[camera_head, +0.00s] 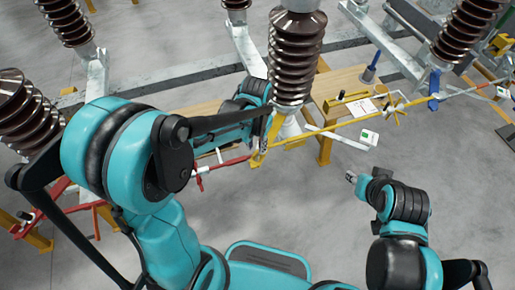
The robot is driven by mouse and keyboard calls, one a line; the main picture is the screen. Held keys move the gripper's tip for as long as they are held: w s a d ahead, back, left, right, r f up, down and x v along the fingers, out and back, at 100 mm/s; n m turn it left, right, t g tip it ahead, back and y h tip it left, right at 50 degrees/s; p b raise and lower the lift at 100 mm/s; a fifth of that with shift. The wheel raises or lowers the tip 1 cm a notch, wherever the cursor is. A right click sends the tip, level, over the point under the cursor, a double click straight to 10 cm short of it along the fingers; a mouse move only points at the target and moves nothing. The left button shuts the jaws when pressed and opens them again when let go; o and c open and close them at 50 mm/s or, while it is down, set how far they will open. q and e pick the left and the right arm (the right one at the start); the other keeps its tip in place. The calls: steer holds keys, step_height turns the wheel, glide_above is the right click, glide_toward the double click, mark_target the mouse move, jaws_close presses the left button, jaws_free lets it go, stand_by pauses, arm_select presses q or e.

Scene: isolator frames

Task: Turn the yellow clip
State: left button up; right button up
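A yellow clip-like part (257,158) shows below the middle insulator, beside the joint of the red and yellow rods. Another yellow piece with crossed arms (395,109) sits on the yellow rod to the right; I cannot tell for certain which is the task's clip. My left gripper (262,122) is just above the first yellow part, by the insulator's foot. My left arm hides part of it, and I cannot tell whether it touches the part or is open. My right gripper (352,178) is apart from the rods, lower right of the middle insulator; its fingers are too small to read.
Brown insulators stand around, the middle one (296,50) close to my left gripper. A red rod (222,164) and a yellow rod (345,122) run across. A wooden table (335,85) holds tools behind. A small white box (369,137) is nearby. Grey floor (320,220) is open in front.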

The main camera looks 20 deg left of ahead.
mark_target(256, 152)
arm_select(q)
step_height(256, 152, down, 3)
steer(key=shift+w+r+b, duration=0.1)
steer(key=shift+b, duration=0.25)
steer(key=shift+f, duration=0.35)
jaws_close()
